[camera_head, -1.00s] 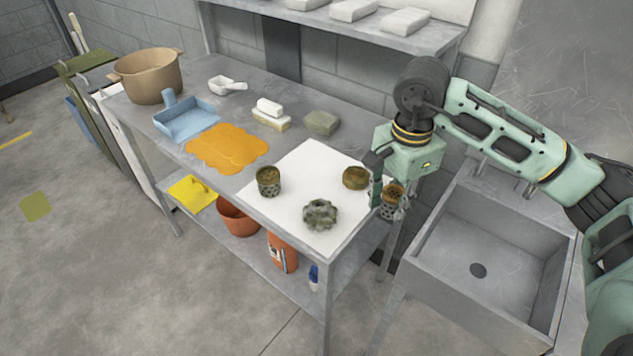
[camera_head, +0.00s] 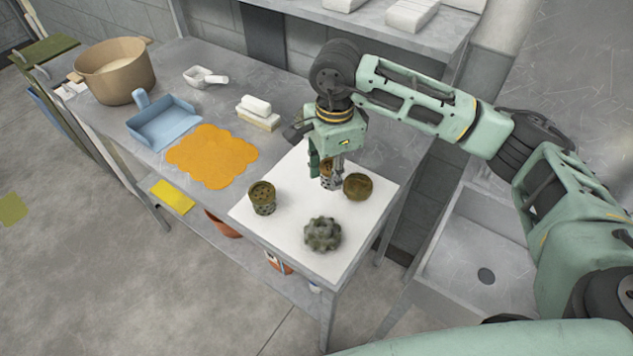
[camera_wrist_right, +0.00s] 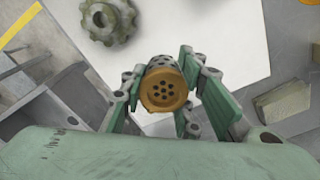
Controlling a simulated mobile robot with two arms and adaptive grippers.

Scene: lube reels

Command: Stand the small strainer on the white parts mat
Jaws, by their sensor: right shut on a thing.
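The small strainer (camera_head: 327,181), a perforated brass-coloured cup, is between the fingers of my right gripper (camera_head: 326,168). In the right wrist view its round end with several holes (camera_wrist_right: 163,92) faces the camera, and the fingers are shut on its sides. The white parts mat (camera_head: 285,232) lies on the metal table. The strainer shows over the back part of the mat, roughly upright; I cannot tell whether its base touches. My left gripper is not in view.
An orange cloth (camera_head: 212,157) and blue dustpan (camera_head: 163,127) lie left. A sink (camera_head: 485,235) is right.

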